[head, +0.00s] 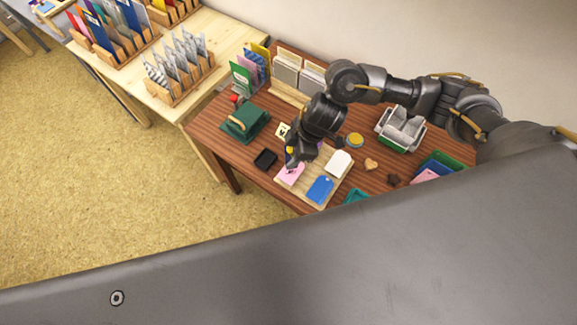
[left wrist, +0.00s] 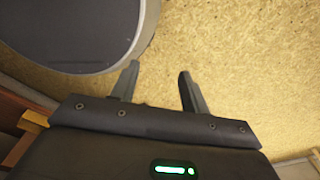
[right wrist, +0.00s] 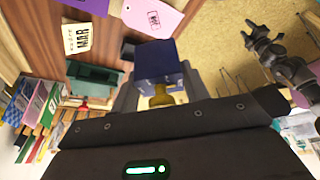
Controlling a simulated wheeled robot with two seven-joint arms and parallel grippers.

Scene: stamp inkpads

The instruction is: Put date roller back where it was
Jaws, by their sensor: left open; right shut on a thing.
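My right gripper (right wrist: 160,100) is shut on the date roller, a dark blue block (right wrist: 158,62) with a brass-yellow handle. In the head view my right gripper (head: 298,158) is above the left part of the light wooden board, near a pink tag (head: 290,173), and mostly hides the roller. The right wrist view shows the pink tag (right wrist: 155,18) with a small dark print, and a cream card (right wrist: 80,38) reading "MAR". My left gripper (left wrist: 155,82) is open and empty above the tan floor; it is not seen in the head view.
A black inkpad (head: 265,159) and a green box (head: 244,123) lie left of the board. A white tag (head: 339,162) and a blue tag (head: 320,189) lie on it. A yellow round tin (head: 355,140) and a grey-white holder (head: 401,130) stand to the right. Card racks line the back.

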